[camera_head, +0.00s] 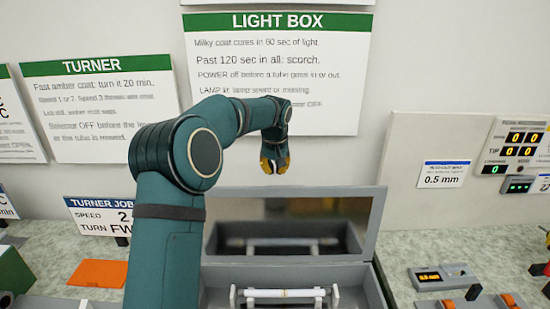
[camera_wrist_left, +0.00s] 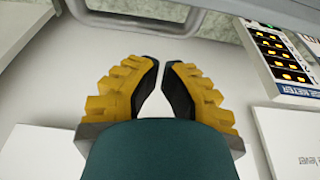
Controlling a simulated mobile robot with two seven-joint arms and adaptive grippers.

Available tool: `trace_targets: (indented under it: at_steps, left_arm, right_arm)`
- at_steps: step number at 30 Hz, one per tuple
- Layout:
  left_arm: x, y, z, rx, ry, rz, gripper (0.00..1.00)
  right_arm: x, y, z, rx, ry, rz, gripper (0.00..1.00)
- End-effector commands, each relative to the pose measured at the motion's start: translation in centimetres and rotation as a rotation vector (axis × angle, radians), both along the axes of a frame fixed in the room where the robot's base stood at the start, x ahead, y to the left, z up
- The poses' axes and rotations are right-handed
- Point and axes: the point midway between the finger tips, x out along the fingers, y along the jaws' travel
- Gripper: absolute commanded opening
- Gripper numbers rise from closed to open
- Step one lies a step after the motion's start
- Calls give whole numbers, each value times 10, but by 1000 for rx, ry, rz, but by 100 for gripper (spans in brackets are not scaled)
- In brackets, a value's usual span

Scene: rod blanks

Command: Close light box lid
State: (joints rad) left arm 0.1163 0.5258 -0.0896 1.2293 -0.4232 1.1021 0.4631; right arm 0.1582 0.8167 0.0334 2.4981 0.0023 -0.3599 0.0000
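The light box (camera_head: 377,291) is a grey open-topped box at the bottom centre of the head view. Its lid (camera_head: 375,220) stands up at the back, open, with a dark reflective inner panel. A pale rod (camera_head: 284,293) lies across white supports inside the box. My left gripper (camera_head: 274,168) is above the lid's top edge, pointing down, apart from the lid in the picture. In the left wrist view its yellow fingers (camera_wrist_left: 161,66) nearly meet at the tips, with nothing between them. The box's lower front is cut off. My right gripper is not in view.
My left arm covers part of the box's left side. An orange mat (camera_head: 98,273) lies on the bench at left. A grey device with a display (camera_head: 443,276) stands at right. The LIGHT BOX sign (camera_head: 330,85) hangs behind. Bare bench shows right of the box.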

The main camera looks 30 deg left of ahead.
Motion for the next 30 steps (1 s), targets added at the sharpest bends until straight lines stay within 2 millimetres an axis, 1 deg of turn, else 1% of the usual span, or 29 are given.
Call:
trace_targets:
  at_steps: [1,3,5,6,9,15,20,30]
  left_arm:
    - [2,1,-11,-1,3,0,0]
    - [5,4,-25,0,4,1,0]
    - [6,4,-33,-1,1,0,0]
    - [0,0,-28,-1,-3,0,0]
    - [-11,-7,-27,0,-1,0,0]
    - [-24,-15,-26,0,-1,-1,0]
    - [-27,-17,-26,0,-1,0,0]
    - [-27,-17,-26,0,-2,0,0]
  right_arm:
    - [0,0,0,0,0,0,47]
    - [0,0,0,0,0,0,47]
    - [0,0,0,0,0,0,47]
    - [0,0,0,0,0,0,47]
    - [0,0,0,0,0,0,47]
    - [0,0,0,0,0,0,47]
    - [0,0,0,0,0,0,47]
    - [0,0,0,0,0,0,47]
